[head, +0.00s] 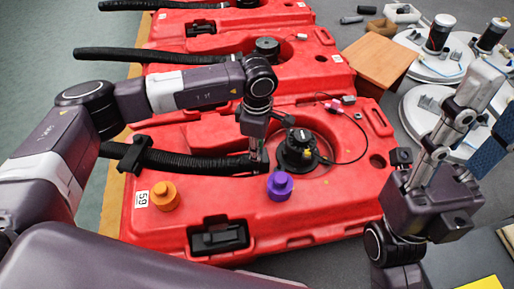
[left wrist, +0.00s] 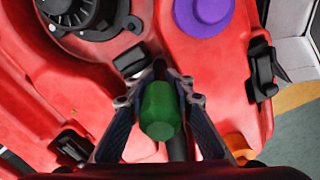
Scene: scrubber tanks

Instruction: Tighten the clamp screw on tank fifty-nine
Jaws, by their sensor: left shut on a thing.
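Tank fifty-nine (head: 340,205) is the nearest red tank, with a white 59 label (head: 142,199) at its left. A black corrugated hose (head: 190,161) runs over it towards the black round fitting (head: 297,152), also in the left wrist view (left wrist: 85,12). My left gripper (head: 258,163) points down at the hose's right end, left of the fitting. In the left wrist view its fingers (left wrist: 160,95) are shut on a green cylindrical piece (left wrist: 161,112), above the hose. I cannot make out the clamp screw itself. My right gripper (head: 490,112) is open, off the tank at the right.
A purple knob (head: 280,186) stands close to my left gripper, and an orange knob (head: 165,196) further left. A thin black cable (head: 364,138) loops on the tank. Other red tanks lie behind. A brown box (head: 372,62) and white discs (head: 433,57) stand at the back right.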

